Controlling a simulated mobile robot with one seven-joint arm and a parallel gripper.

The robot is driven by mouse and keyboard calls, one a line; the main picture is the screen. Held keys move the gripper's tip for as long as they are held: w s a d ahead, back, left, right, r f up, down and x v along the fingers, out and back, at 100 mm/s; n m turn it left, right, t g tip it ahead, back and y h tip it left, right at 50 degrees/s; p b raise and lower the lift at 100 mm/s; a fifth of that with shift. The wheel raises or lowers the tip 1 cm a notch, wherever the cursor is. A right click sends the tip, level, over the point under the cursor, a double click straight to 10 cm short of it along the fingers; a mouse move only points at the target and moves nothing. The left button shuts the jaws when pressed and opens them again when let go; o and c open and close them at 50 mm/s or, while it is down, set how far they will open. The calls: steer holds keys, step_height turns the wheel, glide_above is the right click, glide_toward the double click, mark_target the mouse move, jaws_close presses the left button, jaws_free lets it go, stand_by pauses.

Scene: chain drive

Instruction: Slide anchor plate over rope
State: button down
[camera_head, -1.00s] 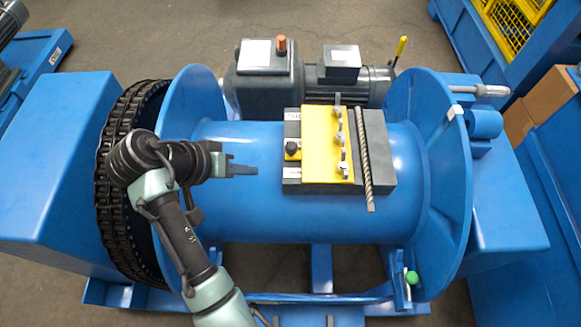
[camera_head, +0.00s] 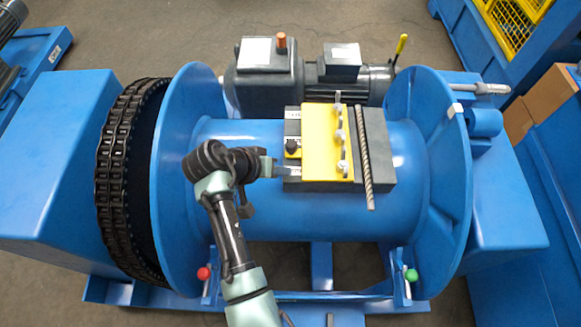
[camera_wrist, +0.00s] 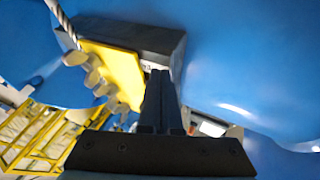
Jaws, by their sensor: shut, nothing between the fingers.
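The yellow anchor plate (camera_head: 318,135) lies on a dark block (camera_head: 377,145) on top of the blue drum. Several metal fasteners stand along its right edge. The steel rope (camera_head: 364,160) lies along the block, just right of the plate and apart from it. A small black knob (camera_head: 293,147) stands left of the plate. My gripper (camera_head: 298,171) is shut and empty, with its tips at the block's lower left edge. In the wrist view my shut fingers (camera_wrist: 160,95) point at the block beside the yellow plate (camera_wrist: 118,70); the rope (camera_wrist: 62,22) is at upper left.
The blue drum (camera_head: 260,215) lies between two flanges, with a black chain (camera_head: 115,190) at the left. A motor (camera_head: 342,80) stands behind. Red (camera_head: 203,273) and green (camera_head: 411,275) knobs are at the front. The drum's front right is clear.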

mark_target(324, 172)
steer(key=shift+d, duration=1.15)
steer(key=shift+r, duration=0.1)
steer(key=d+p, duration=0.2)
steer(key=d, duration=0.4)
steer(key=shift+d, duration=0.35)
steer(key=shift+a, duration=0.15)
